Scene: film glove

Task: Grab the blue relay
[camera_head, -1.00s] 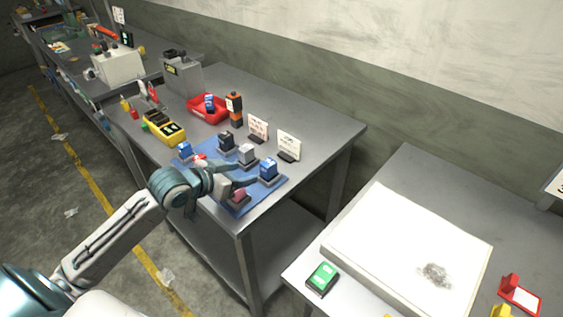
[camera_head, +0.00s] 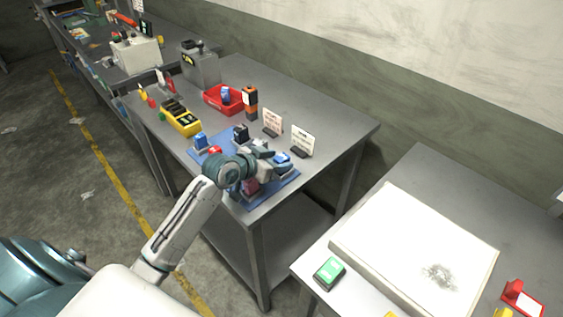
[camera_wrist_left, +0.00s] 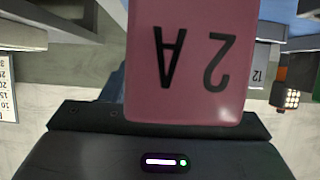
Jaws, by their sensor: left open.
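In the head view my left gripper (camera_head: 276,162) is open and low over the right part of the blue mat (camera_head: 259,199). A blue relay (camera_head: 284,156) shows beside its fingertips; I cannot tell whether it is between them. A second blue relay (camera_head: 200,140) stands at the mat's left end. A third blue piece (camera_head: 225,95) is in the red bin. A pink relay (camera_head: 250,187) stands at the mat's front, below my wrist. In the left wrist view a pink block marked 2A (camera_wrist_left: 190,60) is large and close; the lettering is upside down.
A dark relay (camera_head: 240,133) stands near the mat's back edge. Two sign cards (camera_head: 272,121) (camera_head: 302,140) stand behind the mat. A yellow holder (camera_head: 180,118), the red bin (camera_head: 216,102) and an orange-black post (camera_head: 250,101) are further back. A white board lies on the right table.

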